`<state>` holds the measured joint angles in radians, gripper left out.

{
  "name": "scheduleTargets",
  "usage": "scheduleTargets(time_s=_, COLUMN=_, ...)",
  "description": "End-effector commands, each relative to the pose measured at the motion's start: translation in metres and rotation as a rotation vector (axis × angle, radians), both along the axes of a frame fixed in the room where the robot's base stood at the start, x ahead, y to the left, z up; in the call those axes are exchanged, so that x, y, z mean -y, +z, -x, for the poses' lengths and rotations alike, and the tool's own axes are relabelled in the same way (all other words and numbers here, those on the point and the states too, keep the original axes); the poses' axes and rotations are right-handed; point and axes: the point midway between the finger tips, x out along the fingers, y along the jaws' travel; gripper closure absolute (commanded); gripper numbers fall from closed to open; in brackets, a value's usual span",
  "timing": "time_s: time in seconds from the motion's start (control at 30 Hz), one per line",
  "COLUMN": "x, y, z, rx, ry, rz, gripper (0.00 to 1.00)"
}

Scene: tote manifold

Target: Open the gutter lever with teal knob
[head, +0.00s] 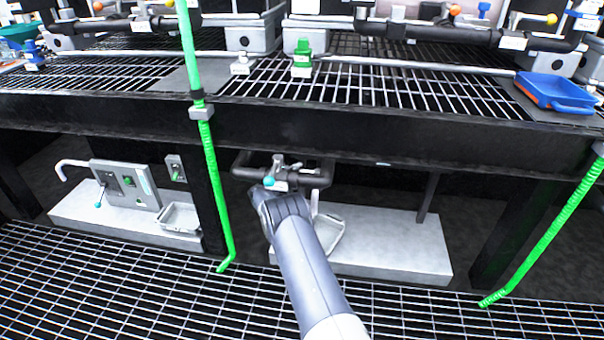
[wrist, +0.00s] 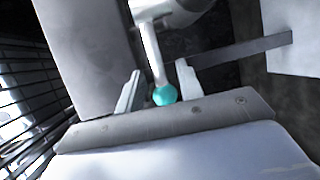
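The lever (wrist: 154,52) is a pale rod ending in a round teal knob (wrist: 165,95). It hangs from a grey valve body (wrist: 182,14) at the top of the wrist view. My gripper (wrist: 158,90) is open, with one finger on each side of the knob. The knob looks closer to the right finger; I cannot tell whether they touch. In the head view the teal knob (head: 268,181) shows just above the end of my arm, in front of a dark pipe (head: 313,178) under the bench. My fingers are mostly hidden there.
A bench with a grated top (head: 360,85) overhangs the pipe. A black post (head: 208,180) and a green hose (head: 212,165) stand to the left. A grey panel (head: 127,184) there has another small teal-tipped lever (head: 98,205). A pale block (head: 395,240) lies behind my arm.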

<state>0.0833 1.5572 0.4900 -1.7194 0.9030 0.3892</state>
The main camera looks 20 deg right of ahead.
Motion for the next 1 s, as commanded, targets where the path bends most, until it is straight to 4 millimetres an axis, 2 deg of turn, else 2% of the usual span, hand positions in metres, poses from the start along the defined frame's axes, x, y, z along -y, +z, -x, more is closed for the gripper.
scheduleTargets(time_s=0.1, x=0.014, y=-0.006, z=-0.008, rx=0.003, ry=-0.002, rz=0.000, gripper=0.65)
scheduleTargets(time_s=0.33, x=0.027, y=-0.007, z=-0.017, rx=0.002, ry=-0.003, rz=-0.001, gripper=0.65)
scheduleTargets(time_s=0.8, x=0.032, y=-0.007, z=-0.020, rx=0.000, ry=0.000, rz=0.000, gripper=0.65)
scheduleTargets(time_s=1.0, x=0.032, y=-0.006, z=-0.020, rx=0.000, ry=0.000, rz=0.000, gripper=0.81)
